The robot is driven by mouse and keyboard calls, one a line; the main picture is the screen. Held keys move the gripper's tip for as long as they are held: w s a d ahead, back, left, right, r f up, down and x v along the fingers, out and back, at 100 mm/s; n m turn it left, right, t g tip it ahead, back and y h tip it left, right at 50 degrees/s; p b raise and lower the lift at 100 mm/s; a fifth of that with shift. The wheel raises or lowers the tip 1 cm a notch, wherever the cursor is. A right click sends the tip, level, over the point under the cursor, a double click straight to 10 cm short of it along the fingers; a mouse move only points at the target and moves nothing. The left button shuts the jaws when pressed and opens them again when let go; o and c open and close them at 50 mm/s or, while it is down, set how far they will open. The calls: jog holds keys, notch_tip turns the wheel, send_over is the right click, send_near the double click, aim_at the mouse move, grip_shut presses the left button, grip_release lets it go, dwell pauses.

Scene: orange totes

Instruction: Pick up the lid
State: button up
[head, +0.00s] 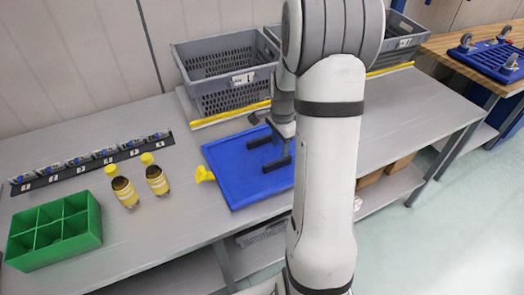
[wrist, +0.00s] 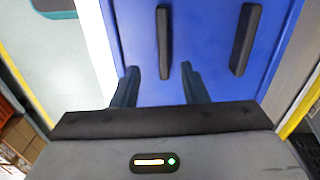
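The lid (head: 230,170) is a flat blue panel with a raised rim, lying on the grey workbench. It also fills much of the wrist view (wrist: 205,35). Two dark parallel bars show against it in the wrist view, a nearer bar (wrist: 163,42) and another bar (wrist: 245,38) to its right. My gripper (wrist: 160,70) is over the lid with its fingers apart. Only blue surface and the end of the nearer bar show between or just beyond the fingertips. In the head view my gripper (head: 274,150) is low over the lid; my arm hides the lid's right part. Contact cannot be told.
Grey crates (head: 222,75) stand behind the lid along a yellow-edged strip. A yellow piece (head: 204,174) is at the lid's left edge. Two yellow-capped bottles (head: 125,192) and a green divided box (head: 55,232) stand further left. Bare bench (head: 385,135) shows right of my arm.

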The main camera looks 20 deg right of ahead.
aim_at(280, 160)
jog(key=shift+w+d+f, duration=0.1)
jog(key=shift+d+f, duration=0.1)
jog(key=shift+f, duration=0.25)
jog(key=shift+w+f+p, duration=0.15)
jog(key=shift+f+p, duration=0.85)
jog(key=shift+f, duration=2.7)
grip_shut()
